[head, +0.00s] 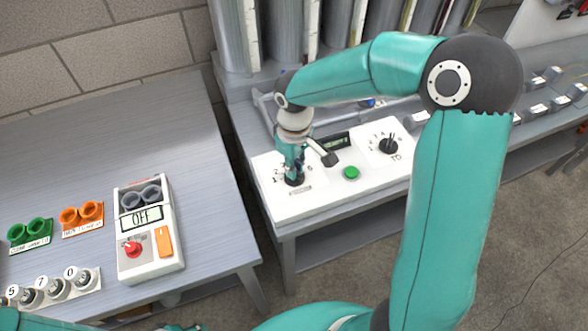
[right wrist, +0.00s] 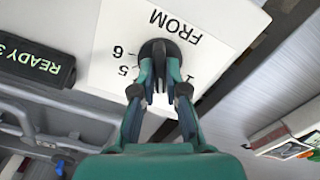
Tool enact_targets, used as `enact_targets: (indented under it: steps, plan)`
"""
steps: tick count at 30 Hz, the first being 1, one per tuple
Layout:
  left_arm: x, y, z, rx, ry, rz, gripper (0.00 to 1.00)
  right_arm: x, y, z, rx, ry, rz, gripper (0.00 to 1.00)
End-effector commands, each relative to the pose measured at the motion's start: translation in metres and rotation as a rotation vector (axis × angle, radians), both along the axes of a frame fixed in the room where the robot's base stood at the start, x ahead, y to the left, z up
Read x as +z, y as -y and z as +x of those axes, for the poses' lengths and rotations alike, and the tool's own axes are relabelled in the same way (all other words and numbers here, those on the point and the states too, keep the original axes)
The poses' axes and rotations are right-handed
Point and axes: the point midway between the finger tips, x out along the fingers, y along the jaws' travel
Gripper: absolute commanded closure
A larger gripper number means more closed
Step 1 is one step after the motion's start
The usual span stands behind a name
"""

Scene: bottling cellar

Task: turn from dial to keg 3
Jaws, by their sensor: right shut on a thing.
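The white control panel (head: 330,184) lies on the grey bench with two dials. My right gripper (head: 294,178) points down at the left dial. In the right wrist view my right gripper (right wrist: 160,84) is shut on the black knob of the FROM dial (right wrist: 158,50). Numbers such as 5 and 6 show around it; others are hidden by the fingers. The TO dial (head: 388,146) is on the panel's right side, clear of the gripper. A green button (head: 351,173) sits between the dials. The small display (right wrist: 30,58) reads READY and a digit that looks like 3. My left gripper is not clearly visible.
A switch box (head: 148,240) reading OFF stands on the left table, with green cups (head: 30,232), orange cups (head: 82,214) and several numbered fittings (head: 56,287). Tall metal cylinders (head: 280,35) stand behind the panel. A gap separates the two tables.

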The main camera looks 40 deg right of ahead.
Motion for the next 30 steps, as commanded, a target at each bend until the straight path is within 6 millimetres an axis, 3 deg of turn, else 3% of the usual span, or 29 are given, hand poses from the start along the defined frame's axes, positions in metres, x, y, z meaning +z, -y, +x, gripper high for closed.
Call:
enact_targets:
  steps: [12,27,28,30]
  plan:
    - [-0.015,0.000,0.000,0.000,0.000,0.000,0.60,0.000,0.000,0.001,-0.206,0.004,-0.001,1.00]
    - [-0.015,0.000,0.000,0.000,0.000,0.000,0.60,0.001,-0.001,0.001,-0.231,0.005,0.000,1.00]
    - [-0.015,0.000,0.000,0.000,0.000,0.000,0.60,0.001,-0.001,0.001,-0.231,0.005,0.000,0.83]
    - [-0.015,0.000,0.000,0.000,0.000,0.000,0.60,0.001,-0.001,0.001,-0.231,0.004,0.000,0.71]
